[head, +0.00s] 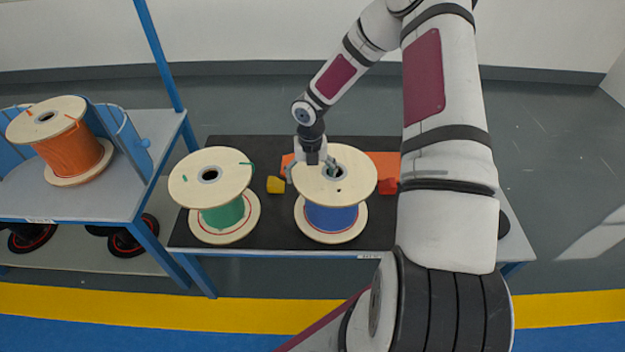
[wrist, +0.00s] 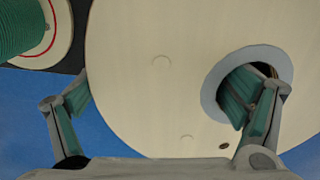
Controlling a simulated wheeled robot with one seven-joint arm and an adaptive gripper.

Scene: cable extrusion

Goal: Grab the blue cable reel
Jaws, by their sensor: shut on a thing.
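The blue cable reel (head: 331,217) has pale round flanges and blue cable between them. It stands upright at the front of the black-topped table. My gripper (head: 309,172) is at the left part of its top flange. In the wrist view the pale flange (wrist: 150,100) fills the middle. One finger is inside the grey-ringed centre hole (wrist: 208,92) and the other is at the flange's left outer edge, so the gripper is shut across the flange. The fingertips below the flange are hidden.
A green cable reel (head: 222,216) stands close on the left; it also shows in the wrist view (wrist: 22,25). A yellow block (head: 275,185) and a red block (head: 388,186) flank the blue reel.

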